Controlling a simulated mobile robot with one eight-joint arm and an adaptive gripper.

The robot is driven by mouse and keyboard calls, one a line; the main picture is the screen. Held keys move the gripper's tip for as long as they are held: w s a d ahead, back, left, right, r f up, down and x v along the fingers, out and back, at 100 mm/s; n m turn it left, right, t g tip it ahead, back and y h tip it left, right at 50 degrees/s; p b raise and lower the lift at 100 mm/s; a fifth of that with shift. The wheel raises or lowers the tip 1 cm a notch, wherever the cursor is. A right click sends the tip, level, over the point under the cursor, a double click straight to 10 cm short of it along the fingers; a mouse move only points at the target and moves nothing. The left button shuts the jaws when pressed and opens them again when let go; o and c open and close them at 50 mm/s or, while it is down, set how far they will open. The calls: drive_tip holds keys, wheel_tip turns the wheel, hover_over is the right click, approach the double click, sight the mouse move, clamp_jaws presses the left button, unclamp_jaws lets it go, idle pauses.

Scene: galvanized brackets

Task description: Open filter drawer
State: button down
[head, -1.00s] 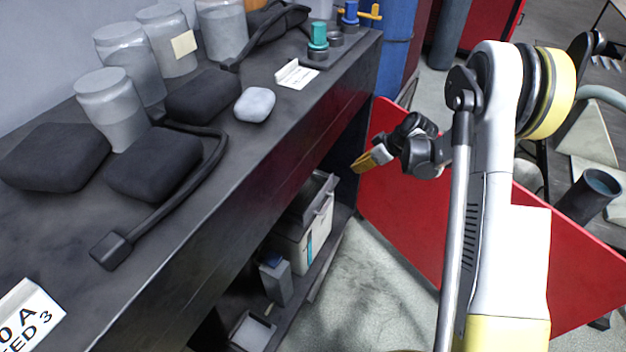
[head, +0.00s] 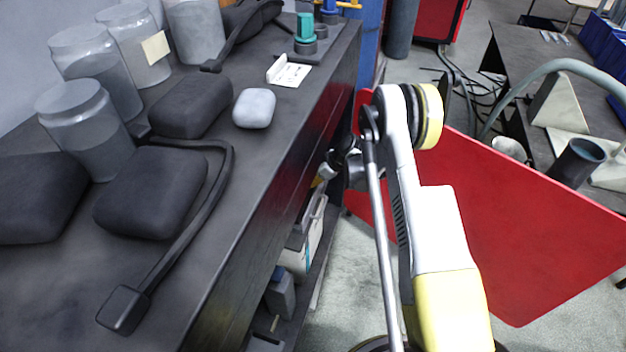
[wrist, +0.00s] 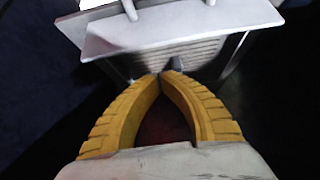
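My gripper (head: 324,174) is at the open side of the dark bench, below its top, and partly hidden behind my arm in the head view. In the wrist view its yellow fingers (wrist: 166,75) curve in and their tips meet, with nothing clear between them. A pale grey box-like unit (wrist: 184,34) with a projecting lip is just beyond the tips. A small grey tab (wrist: 178,64) is close to the right fingertip; I cannot tell whether they touch. A white and grey box (head: 314,237) stands on the lower shelf below my gripper. No drawer is clearly recognisable.
The bench top (head: 205,235) holds dark pads, clear jars (head: 82,125), a black strap, a pale block (head: 254,108) and a white label card (head: 288,72). A red panel (head: 500,225) stands right of my arm. Some floor is free between bench and panel.

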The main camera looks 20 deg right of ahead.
drive_tip(key=x, duration=0.2)
drive_tip(key=shift+w+a+f+b, duration=0.1)
drive_tip(key=shift+a+f+b, duration=0.05)
drive_tip(key=shift+f+b, duration=0.25)
drive_tip(key=s+d, duration=0.1)
drive_tip(key=s+d+b, duration=0.1)
drive_tip(key=shift+d, duration=0.4)
drive_tip(key=shift+s+d+r, duration=0.1)
drive_tip(key=shift+d+r, duration=0.05)
drive_tip(key=shift+d, duration=0.1)
